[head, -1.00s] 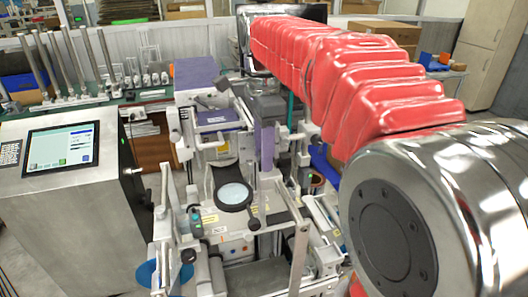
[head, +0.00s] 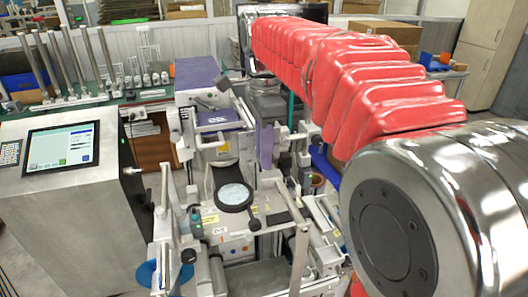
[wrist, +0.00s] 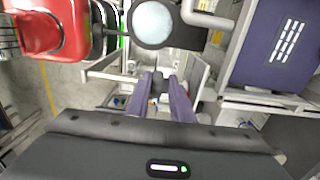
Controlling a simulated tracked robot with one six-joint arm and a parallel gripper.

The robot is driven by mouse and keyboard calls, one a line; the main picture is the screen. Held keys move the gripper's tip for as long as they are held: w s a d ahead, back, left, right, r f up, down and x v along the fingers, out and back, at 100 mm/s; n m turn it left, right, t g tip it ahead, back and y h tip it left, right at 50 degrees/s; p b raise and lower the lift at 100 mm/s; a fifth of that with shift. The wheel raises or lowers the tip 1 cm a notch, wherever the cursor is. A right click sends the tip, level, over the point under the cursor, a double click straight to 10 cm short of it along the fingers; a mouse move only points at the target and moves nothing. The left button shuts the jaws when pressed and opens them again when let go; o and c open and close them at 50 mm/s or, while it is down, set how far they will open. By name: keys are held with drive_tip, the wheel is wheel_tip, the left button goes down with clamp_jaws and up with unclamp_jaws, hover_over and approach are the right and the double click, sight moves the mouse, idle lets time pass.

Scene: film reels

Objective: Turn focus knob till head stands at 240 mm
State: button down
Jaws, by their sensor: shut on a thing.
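My gripper (wrist: 160,92) reaches down at the middle of the wrist view, its two purple fingers close together. It is shut on a small dark part (wrist: 158,82), which appears to be the focus knob; the fingers cover most of it. In the head view my gripper (head: 265,150) stands over the middle of the machine, and the knob is hidden there. A round, dark-rimmed magnifier (head: 235,195) sits just below and left of the fingers; it also shows in the wrist view (wrist: 152,24). I cannot make out which part is the head, or any millimetre scale.
A grey cabinet with a touch screen (head: 62,147) stands at the left; its text is too small to read. Metal rails and rollers crowd the machine around my gripper. A purple box (wrist: 285,45) is at the right of the wrist view. Steel posts (head: 62,62) stand behind.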

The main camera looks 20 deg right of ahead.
drive_tip(key=shift+s+d+y, duration=0.1)
drive_tip(key=shift+s+y, duration=0.15)
drive_tip(key=shift+y, duration=0.15)
drive_tip(key=y, duration=0.3)
drive_tip(key=shift+d+f, duration=0.1)
drive_tip(key=shift+d, duration=0.2)
drive_tip(key=y, duration=0.4)
drive_tip(key=shift+d+f+y, duration=0.2)
drive_tip(key=shift+d+y, duration=0.15)
drive_tip(key=shift+y, duration=0.05)
drive_tip(key=y, duration=0.4)
drive_tip(key=shift+d+f+y, duration=0.2)
drive_tip(key=shift+f+y, duration=0.05)
drive_tip(key=shift+y, duration=0.05)
drive_tip(key=shift+d+f+y, duration=0.1)
drive_tip(key=shift+f+y, duration=0.05)
drive_tip(key=shift+y, duration=1.85)
